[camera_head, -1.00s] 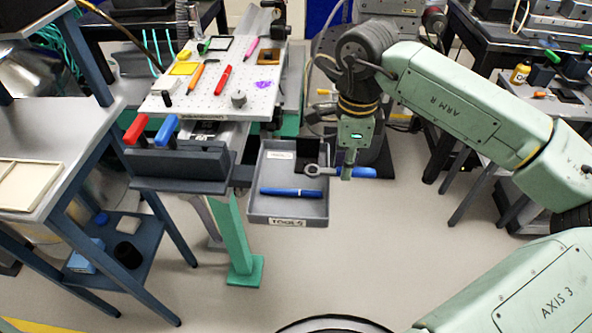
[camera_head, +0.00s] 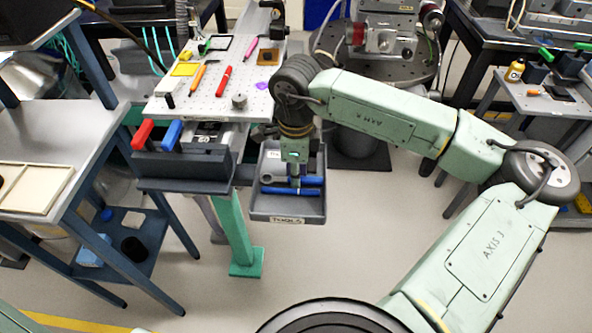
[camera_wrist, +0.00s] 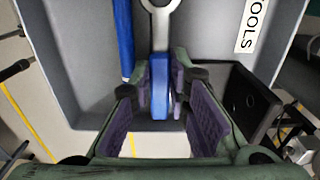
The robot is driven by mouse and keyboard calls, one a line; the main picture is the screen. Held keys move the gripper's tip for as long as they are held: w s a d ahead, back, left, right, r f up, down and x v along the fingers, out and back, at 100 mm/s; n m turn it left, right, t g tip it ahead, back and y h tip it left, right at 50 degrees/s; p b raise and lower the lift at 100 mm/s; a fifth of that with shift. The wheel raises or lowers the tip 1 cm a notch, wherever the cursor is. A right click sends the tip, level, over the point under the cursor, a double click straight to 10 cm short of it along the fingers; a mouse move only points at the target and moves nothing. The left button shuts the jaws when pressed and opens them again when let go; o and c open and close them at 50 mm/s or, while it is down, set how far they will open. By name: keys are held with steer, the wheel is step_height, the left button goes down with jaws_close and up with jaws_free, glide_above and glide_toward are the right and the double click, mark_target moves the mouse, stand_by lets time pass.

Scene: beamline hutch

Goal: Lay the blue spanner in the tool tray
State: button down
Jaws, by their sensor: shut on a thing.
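My gripper (camera_head: 294,183) points down over the grey tool tray (camera_head: 288,211) and is shut on the blue spanner (camera_head: 311,180). In the wrist view the spanner's blue handle (camera_wrist: 160,88) lies between the fingertips (camera_wrist: 160,92), and its grey ring end points away along the tray. The spanner is over the tray, within its walls. I cannot tell whether it touches the floor. A second blue tool (camera_head: 288,190) lies in the tray parallel to it, towards the front; it also shows in the wrist view (camera_wrist: 124,40).
A dark open box (camera_wrist: 246,105) sits at the tray's back right corner. Red and blue handles (camera_head: 172,134) stand left of the tray. A perforated plate (camera_head: 215,92) with pens and small parts lies behind. Open floor is in front.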

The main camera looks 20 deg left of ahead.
steer(key=shift+f, duration=0.2)
steer(key=c, duration=1.8)
jaws_free()
steer(key=shift+r, duration=0.1)
steer(key=shift+r, duration=0.55)
step_height(320, 180, up, 11)
steer(key=b, duration=0.2)
steer(key=shift+b, duration=0.3)
